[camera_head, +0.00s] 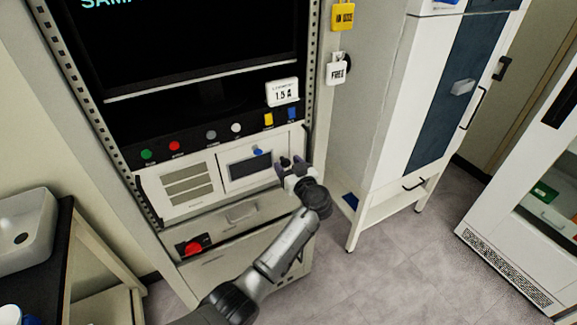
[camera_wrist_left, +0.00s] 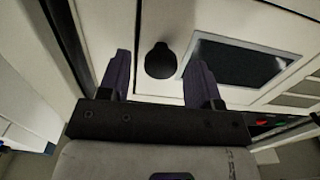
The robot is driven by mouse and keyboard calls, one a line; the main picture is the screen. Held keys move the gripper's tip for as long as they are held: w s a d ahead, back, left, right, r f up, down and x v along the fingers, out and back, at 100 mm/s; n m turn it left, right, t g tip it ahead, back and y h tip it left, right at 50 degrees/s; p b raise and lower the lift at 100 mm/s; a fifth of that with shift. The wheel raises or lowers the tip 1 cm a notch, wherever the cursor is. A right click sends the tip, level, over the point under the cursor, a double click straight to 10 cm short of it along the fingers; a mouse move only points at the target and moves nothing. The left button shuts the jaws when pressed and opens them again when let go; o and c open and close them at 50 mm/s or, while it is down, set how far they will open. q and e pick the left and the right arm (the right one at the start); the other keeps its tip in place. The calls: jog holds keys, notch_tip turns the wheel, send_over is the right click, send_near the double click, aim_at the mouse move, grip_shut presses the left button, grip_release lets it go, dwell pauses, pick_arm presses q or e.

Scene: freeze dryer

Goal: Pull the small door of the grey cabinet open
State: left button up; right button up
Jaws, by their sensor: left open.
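The grey cabinet (camera_head: 165,262) is a tall rack with a screen on top. Its small door (camera_head: 226,160) is a white panel with a dark window, and it looks shut, flush with the front. A round black knob (camera_wrist_left: 160,61) is on the door beside the window (camera_wrist_left: 235,62); it also shows in the head view (camera_head: 284,161). My left gripper (camera_head: 291,163) is open at the door's right side. In the left wrist view its two dark fingers (camera_wrist_left: 160,72) stand either side of the knob, with gaps on both sides. My right gripper is not in view.
A row of coloured buttons (camera_head: 175,146) runs above the door. Below are a drawer (camera_head: 240,212) and a red knob (camera_head: 194,247). A white cabinet (camera_head: 385,100) stands to the right, a sink (camera_head: 25,230) to the left. Grey floor (camera_head: 370,280) is open at front right.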

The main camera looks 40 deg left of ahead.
pick_arm(q)
grip_shut()
dwell(0.4)
jog(key=shift+d, duration=0.1)
